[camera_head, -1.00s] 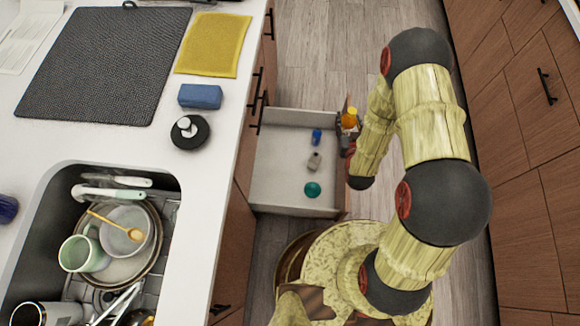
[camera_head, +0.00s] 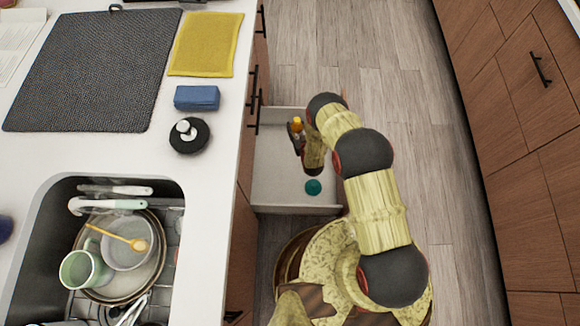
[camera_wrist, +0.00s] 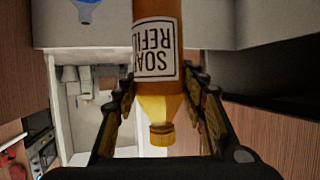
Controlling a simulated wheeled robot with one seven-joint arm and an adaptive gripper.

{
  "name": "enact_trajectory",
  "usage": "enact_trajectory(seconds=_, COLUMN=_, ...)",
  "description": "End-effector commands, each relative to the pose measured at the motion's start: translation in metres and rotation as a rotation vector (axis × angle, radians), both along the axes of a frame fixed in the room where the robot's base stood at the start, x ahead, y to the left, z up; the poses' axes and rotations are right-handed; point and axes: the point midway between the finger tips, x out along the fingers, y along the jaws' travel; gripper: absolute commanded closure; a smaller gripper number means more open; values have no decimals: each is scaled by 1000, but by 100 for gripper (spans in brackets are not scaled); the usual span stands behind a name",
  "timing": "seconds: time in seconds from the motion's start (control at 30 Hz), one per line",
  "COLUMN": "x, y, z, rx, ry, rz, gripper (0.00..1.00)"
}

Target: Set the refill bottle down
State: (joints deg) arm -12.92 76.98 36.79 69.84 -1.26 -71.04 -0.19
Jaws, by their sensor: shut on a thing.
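The refill bottle is orange with a yellow cap and a white "SOAP REFILL" label (camera_wrist: 156,50). In the wrist view the bottle (camera_wrist: 160,105) stands between the fingers, its cap toward the bottom of the picture. My gripper (camera_wrist: 165,108) is shut on it. In the head view, the top of the bottle (camera_head: 297,125) shows over the open drawer (camera_head: 275,185), and my gripper (camera_head: 298,137) is beside it. I cannot tell whether the bottle touches the drawer floor.
A teal round object (camera_head: 313,187) lies in the drawer, and a blue item (camera_wrist: 85,8) shows in the wrist view. The countertop (camera_head: 210,165) and sink with dishes are at the left. The floor (camera_head: 400,110) right of the drawer is clear.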

Motion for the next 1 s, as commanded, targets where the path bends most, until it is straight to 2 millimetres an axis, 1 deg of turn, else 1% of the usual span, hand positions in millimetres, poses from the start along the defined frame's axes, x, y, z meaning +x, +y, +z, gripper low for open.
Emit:
enact_trajectory(seconds=0.03, x=0, y=6, z=-13, rx=0, ry=-2, rz=10, gripper=88)
enact_trajectory(seconds=0.1, x=-1, y=12, z=-26, rx=1, ry=-2, rz=18, gripper=88)
enact_trajectory(seconds=0.23, x=-2, y=18, z=-41, rx=1, ry=-3, rz=28, gripper=88)
enact_trajectory(seconds=0.37, x=-3, y=20, z=-58, rx=0, ry=-1, rz=33, gripper=88)
enact_trajectory(seconds=0.5, x=-3, y=20, z=-85, rx=0, ry=-1, rz=33, gripper=88)
enact_trajectory(seconds=0.6, x=-3, y=20, z=-100, rx=0, ry=-2, rz=33, gripper=88)
enact_trajectory(seconds=0.83, x=-2, y=20, z=-115, rx=1, ry=-3, rz=31, gripper=88)
enact_trajectory(seconds=1.0, x=-3, y=20, z=-139, rx=0, ry=-1, rz=31, gripper=88)
